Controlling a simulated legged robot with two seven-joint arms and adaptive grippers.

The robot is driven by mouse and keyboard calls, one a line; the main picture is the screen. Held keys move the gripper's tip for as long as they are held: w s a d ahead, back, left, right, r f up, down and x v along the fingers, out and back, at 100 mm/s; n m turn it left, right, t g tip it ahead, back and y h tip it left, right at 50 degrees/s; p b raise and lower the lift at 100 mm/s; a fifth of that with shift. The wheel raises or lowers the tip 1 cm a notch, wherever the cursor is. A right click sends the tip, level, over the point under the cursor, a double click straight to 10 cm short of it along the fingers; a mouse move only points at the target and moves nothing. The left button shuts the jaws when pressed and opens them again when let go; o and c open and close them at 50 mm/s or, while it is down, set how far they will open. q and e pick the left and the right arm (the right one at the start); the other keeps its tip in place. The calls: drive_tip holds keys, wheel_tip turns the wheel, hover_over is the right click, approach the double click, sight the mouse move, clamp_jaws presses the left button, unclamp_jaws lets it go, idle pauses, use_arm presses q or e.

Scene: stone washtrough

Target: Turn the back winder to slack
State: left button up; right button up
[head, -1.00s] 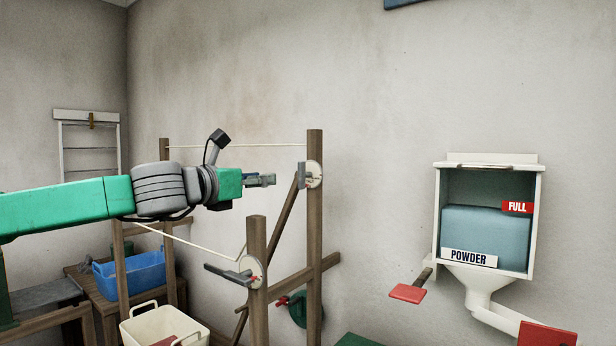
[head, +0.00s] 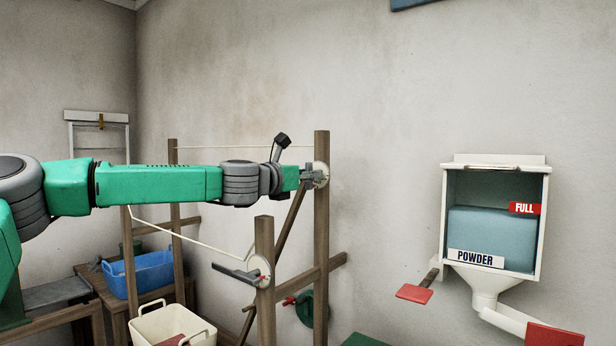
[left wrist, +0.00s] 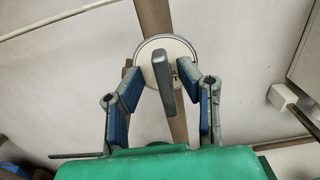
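The back winder (head: 322,174) is a pale round disc on the tall back post; my left gripper (head: 309,178) is right at it in the head view and hides part of it. In the left wrist view the disc (left wrist: 152,50) is straight ahead, with a grey bar handle (left wrist: 163,83) across it, nearly upright. My left gripper's blue-padded fingers (left wrist: 159,82) are open, one on either side of the handle, with gaps visible. Lettering on the disc is partly hidden by the handle. The back line (head: 245,148) runs straight between posts. My right gripper is in neither view.
The front winder (head: 260,268) with its grey handle sits on the nearer, shorter post, and its line sags. A green reel (head: 304,310) is low on the frame. A blue tub (head: 140,274) and cream basket (head: 168,326) stand left. A powder dispenser (head: 545,225) hangs right.

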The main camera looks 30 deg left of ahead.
use_arm(q)
drive_tip(key=shift+d+r, duration=0.1)
drive_tip(key=shift+d, duration=0.15)
drive_tip(key=shift+c, duration=0.8)
clamp_jaws()
